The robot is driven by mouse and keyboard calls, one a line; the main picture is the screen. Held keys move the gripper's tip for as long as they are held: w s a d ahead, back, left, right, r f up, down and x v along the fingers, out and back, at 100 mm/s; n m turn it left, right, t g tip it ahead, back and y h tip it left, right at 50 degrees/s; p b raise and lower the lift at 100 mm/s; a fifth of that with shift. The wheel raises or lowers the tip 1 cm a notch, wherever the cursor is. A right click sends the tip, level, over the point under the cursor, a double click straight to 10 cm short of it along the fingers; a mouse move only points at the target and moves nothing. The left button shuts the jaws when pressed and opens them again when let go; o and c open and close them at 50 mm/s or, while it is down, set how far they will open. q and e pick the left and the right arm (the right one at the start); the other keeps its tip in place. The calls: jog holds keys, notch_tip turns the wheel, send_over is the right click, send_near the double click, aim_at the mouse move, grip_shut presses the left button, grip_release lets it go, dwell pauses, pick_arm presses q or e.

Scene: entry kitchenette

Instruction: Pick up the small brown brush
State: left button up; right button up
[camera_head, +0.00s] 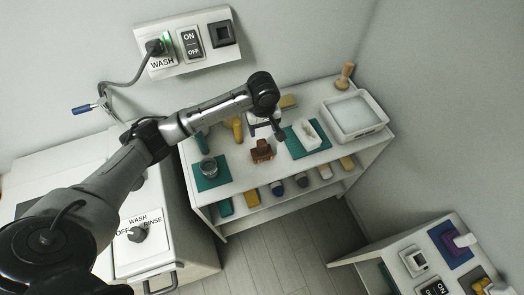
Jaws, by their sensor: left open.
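A small brown object (262,151), which looks like the brush, sits on the white top of the shelf unit (232,181), near its front edge. My left arm reaches in from the left across the picture. Its open gripper (266,128) points down just above and behind the brown object. The fingers are small and dark here, and I cannot tell whether they touch it. No thing shows between them. A light wooden piece with a rounded end (345,76) stands upright at the back right corner of the top. My right gripper is out of view.
A glass jar (208,168) on a teal mat stands left, a yellow item (237,130) behind. A white block (308,134) on another mat and a white tray (354,116) stand right. Several items fill the lower shelf. A second unit (440,250) is at lower right.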

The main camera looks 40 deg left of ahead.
aim_at(262, 142)
pick_arm(q)
notch_tip(262, 142, down, 6)
jog(key=shift+s+a+f+p, duration=0.1)
jog(key=shift+f+p, duration=0.15)
jog(key=shift+f, duration=1.1)
jog(key=shift+s+f+p, duration=0.1)
jog(key=shift+f+p, duration=0.15)
jog(key=shift+f, duration=1.05)
jog(key=shift+c, duration=0.2)
jog(key=c, duration=1)
jog(key=shift+r, duration=0.1)
